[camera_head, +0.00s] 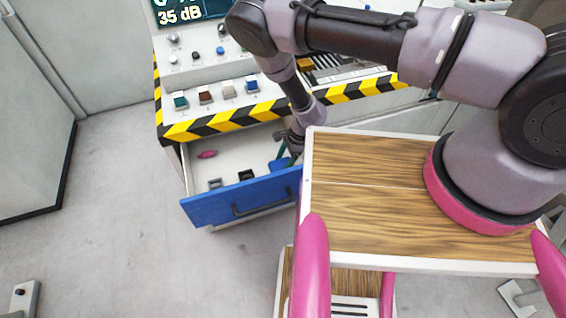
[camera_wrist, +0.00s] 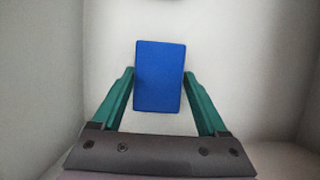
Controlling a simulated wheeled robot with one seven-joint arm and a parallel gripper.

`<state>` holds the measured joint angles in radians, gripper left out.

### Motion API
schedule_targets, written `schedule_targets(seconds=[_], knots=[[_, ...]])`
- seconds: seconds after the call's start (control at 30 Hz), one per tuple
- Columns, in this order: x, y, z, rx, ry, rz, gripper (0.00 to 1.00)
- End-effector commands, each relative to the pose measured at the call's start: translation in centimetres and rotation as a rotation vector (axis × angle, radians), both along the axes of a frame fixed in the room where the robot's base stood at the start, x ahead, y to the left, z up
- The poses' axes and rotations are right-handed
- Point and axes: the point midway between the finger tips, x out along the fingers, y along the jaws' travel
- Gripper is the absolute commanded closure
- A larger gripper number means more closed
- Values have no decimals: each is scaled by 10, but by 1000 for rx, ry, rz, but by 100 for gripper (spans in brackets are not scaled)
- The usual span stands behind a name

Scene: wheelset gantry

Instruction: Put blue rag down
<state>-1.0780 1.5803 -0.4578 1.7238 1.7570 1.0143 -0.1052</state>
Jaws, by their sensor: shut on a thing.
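The blue rag (camera_wrist: 160,75) is a flat, plain blue rectangle between the two green fingers of my gripper (camera_wrist: 159,90) in the wrist view. My gripper is shut on it. In the head view my gripper (camera_head: 284,155) reaches down into the right part of an open drawer, and the rag (camera_head: 279,165) shows as a small blue patch beside the fingers. The drawer (camera_head: 240,195) has a blue front and a pale inside. I cannot tell whether the rag touches the drawer floor.
A pink object (camera_head: 207,154) and dark small items (camera_head: 246,175) lie in the drawer. The console (camera_head: 200,75) with buttons and striped edges stands above it. My wood-topped base is close on the right. The drawer's middle has bare floor.

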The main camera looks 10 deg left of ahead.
Motion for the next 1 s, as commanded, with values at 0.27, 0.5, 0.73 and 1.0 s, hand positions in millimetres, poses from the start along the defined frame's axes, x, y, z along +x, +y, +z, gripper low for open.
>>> schedule_targets(seconds=[0.27, 0.5, 0.73, 1.0], knots=[[0, 0, -2, 0, 1, 0, 0], [1, -1, 5, 0, 0, -1, 0], [9, -15, 45, 2, -2, -5, 0], [17, -34, 94, 2, -1, -3, 0]])
